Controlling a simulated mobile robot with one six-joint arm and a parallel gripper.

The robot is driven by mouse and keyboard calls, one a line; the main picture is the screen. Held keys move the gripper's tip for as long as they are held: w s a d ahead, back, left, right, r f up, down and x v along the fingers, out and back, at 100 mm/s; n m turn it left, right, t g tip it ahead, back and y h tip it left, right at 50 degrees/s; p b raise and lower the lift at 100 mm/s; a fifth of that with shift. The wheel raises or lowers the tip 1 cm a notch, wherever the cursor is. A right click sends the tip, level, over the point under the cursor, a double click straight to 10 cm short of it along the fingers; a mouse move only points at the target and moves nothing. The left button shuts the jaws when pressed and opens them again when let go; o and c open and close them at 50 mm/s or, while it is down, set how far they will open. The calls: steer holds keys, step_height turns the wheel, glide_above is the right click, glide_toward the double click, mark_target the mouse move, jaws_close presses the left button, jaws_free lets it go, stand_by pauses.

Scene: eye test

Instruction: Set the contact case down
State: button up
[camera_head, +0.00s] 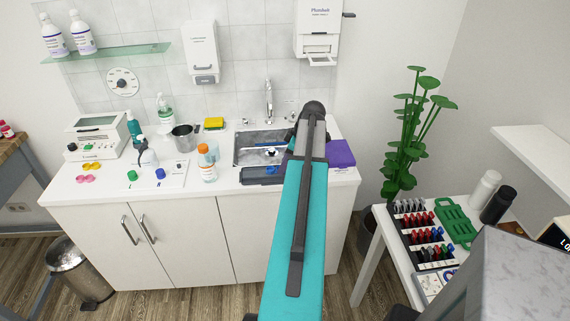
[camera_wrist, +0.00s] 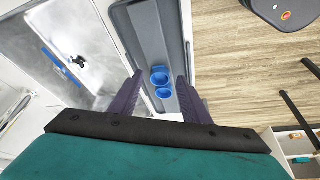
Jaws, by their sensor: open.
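My gripper (camera_wrist: 158,80) is open, with one dark purple finger on each side of the case. I see a gap between each finger and the cups. In the head view the grey tray (camera_head: 252,177) lies along the counter's front edge, before the sink. A bit of blue (camera_head: 271,170) shows on it, partly beside my arm. My fingers are hidden behind my arm there.
The sink (camera_head: 246,155) holds a blue strip and a dark object. A purple cloth (camera_head: 341,153) lies right of my arm. A bottle with an orange cap (camera_head: 207,169) stands left of the tray. Pink (camera_head: 84,179) and yellow (camera_head: 90,166) pairs lie at the counter's left.

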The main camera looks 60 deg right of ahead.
steer(key=b+v, duration=0.2)
steer(key=v, duration=0.9)
steer(key=shift+s, duration=0.1)
steer(key=shift+f, duration=0.1)
stand_by(0.6)
